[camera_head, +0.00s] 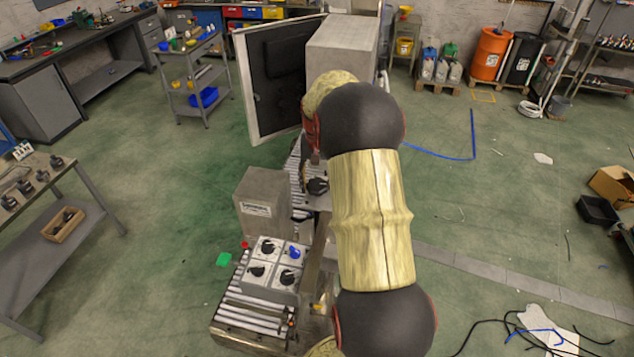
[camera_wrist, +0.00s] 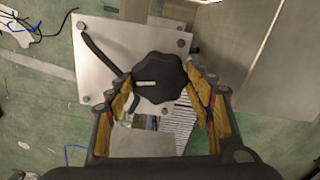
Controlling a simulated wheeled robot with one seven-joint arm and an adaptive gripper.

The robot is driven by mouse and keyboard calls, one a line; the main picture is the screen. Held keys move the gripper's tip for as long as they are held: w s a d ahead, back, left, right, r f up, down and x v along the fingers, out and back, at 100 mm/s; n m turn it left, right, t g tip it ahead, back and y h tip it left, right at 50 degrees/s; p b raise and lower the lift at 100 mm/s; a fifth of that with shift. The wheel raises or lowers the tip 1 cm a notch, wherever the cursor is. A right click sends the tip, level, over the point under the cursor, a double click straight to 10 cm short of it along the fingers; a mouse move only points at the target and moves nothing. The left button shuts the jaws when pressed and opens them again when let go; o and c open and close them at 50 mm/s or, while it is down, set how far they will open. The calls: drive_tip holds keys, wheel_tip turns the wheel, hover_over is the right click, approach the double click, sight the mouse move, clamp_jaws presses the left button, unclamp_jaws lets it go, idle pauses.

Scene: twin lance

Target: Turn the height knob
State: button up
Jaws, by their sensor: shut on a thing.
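In the wrist view a black lobed knob (camera_wrist: 160,72) with a light pointer line stands over a pale metal plate (camera_wrist: 105,60) with bolts at its corners. A dark curved lever or tube runs beside it on the plate. My gripper (camera_wrist: 161,90) has one padded finger on each side of the knob, and the fingers are closed onto its rim. In the head view my arm covers most of this spot. A small dark part (camera_head: 317,186) shows beside the arm, and I cannot tell whether it is the knob or my gripper.
A control box (camera_head: 262,272) with several knobs, one blue, stands on the roller conveyor (camera_head: 250,312). A grey box (camera_head: 265,203) stands behind it. A large open panel door (camera_head: 242,90) is at the back. A workbench (camera_head: 30,235) is at left.

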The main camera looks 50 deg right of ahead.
sight(317, 183)
idle(0.4)
drive_tip(key=o, duration=1.1)
drive_tip(key=shift+o, duration=0.2)
wheel_tip(317, 183, up, 12)
idle(0.4)
